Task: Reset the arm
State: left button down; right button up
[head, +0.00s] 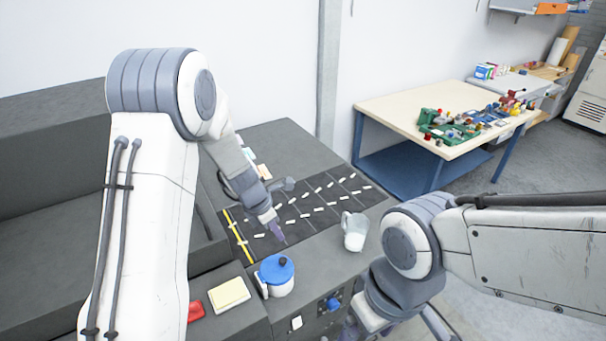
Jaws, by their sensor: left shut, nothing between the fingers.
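My left arm comes in from the left and reaches down over a dark mat (310,222) with several white dashes and a yellow line. My left gripper (279,236) is small in the picture, with purplish fingers pointing down above the mat's near part. It is shut and holds nothing. My right arm comes in from the right and bends down at the front edge of the grey bench. Its gripper does not show clearly; the lower end is hidden behind the arm links or out of the picture.
A blue-lidded white pot (276,277) stands just in front of my left gripper. A clear jug (354,231) stands near my right arm. A pale yellow pad (229,295) and a red item (196,311) lie front left. A cream-topped table (400,110) with green tools stands behind right.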

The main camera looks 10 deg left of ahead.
pick_arm(q)
jog(key=s+d+f+m+g+b, duration=0.1)
jog(key=s+d+m+g+b, duration=0.1)
jog(key=s+d+m+b, duration=1.4)
jog(key=s+a+f+m+y+b, duration=0.1)
jog(key=s+a+f+m, duration=0.1)
jog(key=s+m, duration=0.4)
jog(key=s+a+f+m+b, duration=0.2)
jog(key=s+m, duration=0.5)
jog(key=m, duration=0.4)
jog(key=shift+a+y, duration=0.4)
